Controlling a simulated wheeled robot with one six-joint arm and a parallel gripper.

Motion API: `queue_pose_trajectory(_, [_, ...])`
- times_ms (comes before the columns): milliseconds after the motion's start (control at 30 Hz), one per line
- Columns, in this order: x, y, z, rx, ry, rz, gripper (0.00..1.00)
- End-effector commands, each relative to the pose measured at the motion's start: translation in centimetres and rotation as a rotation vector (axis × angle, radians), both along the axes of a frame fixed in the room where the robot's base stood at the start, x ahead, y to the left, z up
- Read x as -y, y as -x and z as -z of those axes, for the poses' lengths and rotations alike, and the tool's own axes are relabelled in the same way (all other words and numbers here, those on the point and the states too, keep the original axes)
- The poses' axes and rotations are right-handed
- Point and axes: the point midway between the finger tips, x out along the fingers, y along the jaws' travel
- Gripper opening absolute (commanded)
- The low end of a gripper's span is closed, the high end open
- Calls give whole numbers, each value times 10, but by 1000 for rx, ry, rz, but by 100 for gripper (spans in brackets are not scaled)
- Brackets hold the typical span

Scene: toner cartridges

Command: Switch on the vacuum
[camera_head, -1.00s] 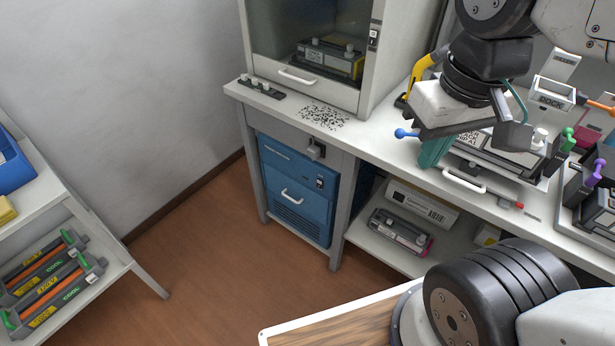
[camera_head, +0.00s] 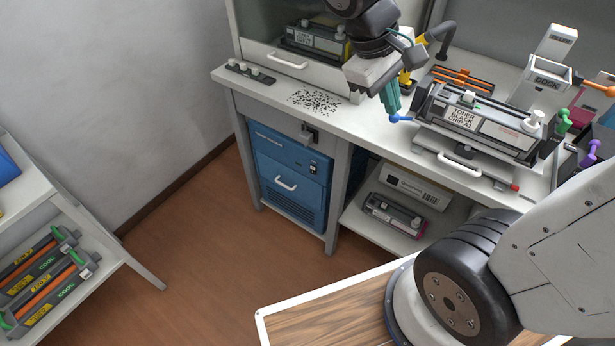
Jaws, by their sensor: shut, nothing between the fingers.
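A blue cabinet-like unit (camera_head: 279,208), which looks like the vacuum, stands under the left end of the bench. A small dark switch panel (camera_head: 314,169) is at the upper right of its front; the switch position is too small to read. My gripper (camera_head: 391,112) has teal fingers, shut and empty, pointing down above the bench top, just left of the black toner cartridge. It is well above and to the right of the blue unit. A yellow-and-black nozzle (camera_head: 405,79) with a dark hose stands behind my gripper.
Black specks (camera_head: 315,102) lie on the bench (camera_head: 347,121) before the glass-fronted hood (camera_head: 287,60). The toner cartridge (camera_head: 468,111) sits in a holder at right. A grey box (camera_head: 308,134) hangs under the bench edge. Floor before the blue unit is clear.

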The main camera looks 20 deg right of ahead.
Motion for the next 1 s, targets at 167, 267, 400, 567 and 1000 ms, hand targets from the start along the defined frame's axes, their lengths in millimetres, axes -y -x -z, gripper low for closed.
queue_pose_trajectory(167, [-8,-58,38,-126,167,-194,0])
queue_pose_trajectory(267, [-17,-89,64,-185,257,-310,0])
queue_pose_trajectory(400, [-34,-129,108,-265,377,-480,0])
queue_pose_trajectory(567, [-61,-166,169,-349,508,-689,0])
queue_pose_trajectory(1000, [-142,-202,377,-544,796,-1285,0])
